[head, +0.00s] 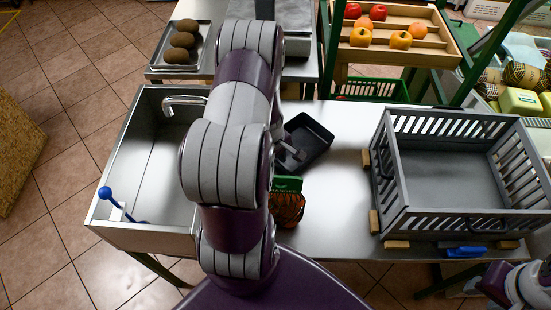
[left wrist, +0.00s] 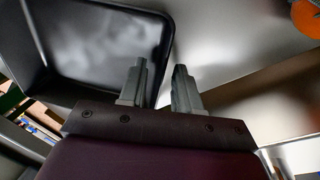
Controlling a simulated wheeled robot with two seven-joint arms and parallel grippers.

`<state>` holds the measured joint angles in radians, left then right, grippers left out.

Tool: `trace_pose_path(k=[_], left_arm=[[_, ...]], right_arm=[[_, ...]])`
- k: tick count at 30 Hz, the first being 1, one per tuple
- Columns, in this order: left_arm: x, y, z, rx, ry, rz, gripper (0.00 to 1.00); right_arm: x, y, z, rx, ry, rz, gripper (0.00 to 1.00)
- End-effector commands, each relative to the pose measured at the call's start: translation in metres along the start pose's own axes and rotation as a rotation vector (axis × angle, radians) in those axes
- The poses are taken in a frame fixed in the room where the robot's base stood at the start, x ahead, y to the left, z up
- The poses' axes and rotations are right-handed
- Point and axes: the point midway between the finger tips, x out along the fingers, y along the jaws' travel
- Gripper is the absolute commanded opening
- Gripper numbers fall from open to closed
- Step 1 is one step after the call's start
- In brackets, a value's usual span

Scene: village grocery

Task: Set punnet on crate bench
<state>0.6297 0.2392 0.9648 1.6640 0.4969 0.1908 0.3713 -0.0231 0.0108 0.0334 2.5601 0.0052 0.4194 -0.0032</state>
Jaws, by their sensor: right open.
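The punnet is a black tray (head: 312,137) lying at an angle on the steel bench (head: 335,205), between the sink and the grey crate. The left wrist view shows its dark inside and rim (left wrist: 95,38) at upper left. My left gripper (head: 287,155) is low at the punnet's near left side, partly hidden by my arm. In the left wrist view its fingers (left wrist: 160,88) are apart, one over the inside of the punnet and one outside, with the side wall between them. I cannot tell whether they touch it. My right gripper does not show; only part of my right arm is at the lower right.
A slatted grey crate (head: 445,165) stands on wooden blocks at the bench's right. A netted orange bag (head: 287,207) with a green label stands near the punnet. A sink (head: 150,165) is at left. Bare bench lies between bag and crate.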

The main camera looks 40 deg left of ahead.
Motion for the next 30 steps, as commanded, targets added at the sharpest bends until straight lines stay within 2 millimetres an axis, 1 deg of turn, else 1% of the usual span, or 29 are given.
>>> trace_pose_path(k=[2, 5, 7, 9, 12, 15, 17, 19, 20, 21, 23, 24, 27, 30], left_arm=[[-0.013, 0.001, -0.001, -0.001, 0.001, 0.002, 0.33], [-0.038, 0.002, -0.001, 0.0, 0.003, 0.003, 0.33], [-0.059, 0.002, -0.001, 0.0, 0.002, 0.003, 0.33], [-0.077, 0.002, -0.001, 0.0, 0.003, 0.003, 0.33], [-0.099, 0.001, -0.001, 0.0, 0.002, 0.003, 0.33], [-0.113, 0.001, 0.0, -0.001, 0.001, 0.002, 0.33], [-0.119, 0.002, 0.001, 0.012, 0.001, 0.001, 0.33], [-0.13, 0.01, 0.017, 0.129, -0.003, -0.002, 0.33], [-0.137, 0.015, 0.031, 0.228, -0.005, -0.004, 0.33], [-0.148, 0.022, 0.054, 0.397, -0.008, -0.007, 0.33], [-0.165, 0.028, 0.093, 0.686, -0.012, -0.011, 0.33], [-0.175, 0.027, 0.116, 0.871, -0.014, -0.014, 0.33], [-0.193, 0.018, 0.161, 1.253, -0.013, -0.017, 0.33], [-0.202, 0.007, 0.182, 1.465, -0.013, -0.02, 0.33]], right_arm=[[-0.006, 0.0, -0.001, 0.0, 0.0, 0.0, 0.43], [-0.014, 0.0, -0.002, 0.0, 0.0, 0.0, 0.43], [-0.02, 0.0, -0.002, 0.0, 0.0, 0.0, 0.43], [-0.024, 0.0, -0.003, 0.0, 0.0, 0.0, 0.43], [-0.027, 0.0, -0.003, 0.0, 0.0, 0.0, 0.43], [-0.029, 0.0, -0.004, 0.0, 0.0, 0.0, 0.43], [-0.029, 0.0, -0.004, 0.0, 0.0, 0.0, 0.43], [-0.029, 0.0, -0.004, 0.0, 0.0, 0.0, 0.43], [-0.029, 0.0, -0.004, 0.0, 0.0, 0.0, 0.43], [-0.029, 0.0, -0.004, 0.0, 0.0, 0.0, 0.43], [-0.029, 0.0, -0.004, 0.0, 0.0, 0.0, 0.43], [-0.029, 0.0, -0.004, 0.0, 0.0, 0.0, 0.43], [-0.029, 0.0, -0.004, 0.0, 0.0, 0.0, 0.43], [-0.029, 0.0, -0.003, 0.0, 0.0, 0.0, 0.43]])
